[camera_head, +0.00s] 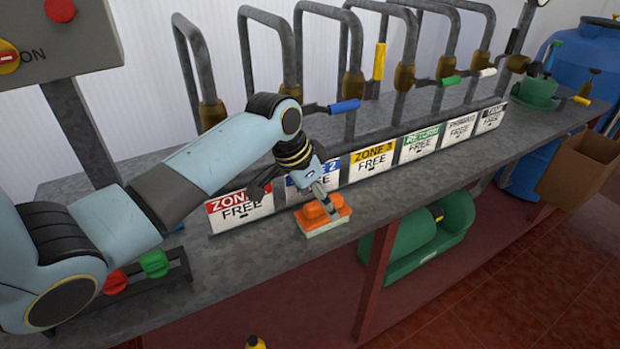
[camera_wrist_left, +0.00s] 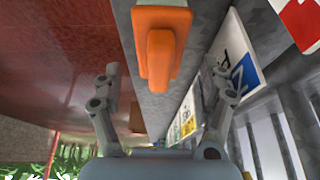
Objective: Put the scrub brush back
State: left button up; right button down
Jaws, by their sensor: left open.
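The scrub brush (camera_head: 320,223) has an orange handle and a paler base. It lies on the grey bench (camera_head: 270,265) near the front edge, before the blue "2" sign (camera_head: 312,180). My left gripper (camera_head: 326,203) points down over the brush in the head view and partly covers it. In the left wrist view the orange brush (camera_wrist_left: 162,45) shows between the two spread, open fingers. I cannot tell whether they touch it. My right gripper is in neither view.
Several zone signs reading "FREE" (camera_head: 373,162) stand along the bench, with pipes and coloured valve handles behind. A rack with red and green knobs (camera_head: 154,263) is at the left. A cardboard box (camera_head: 580,175) is at the right. The bench right of the brush is clear.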

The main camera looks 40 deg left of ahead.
pick_arm(q)
jog(key=v, duration=0.9)
jog(key=shift+s, duration=0.1)
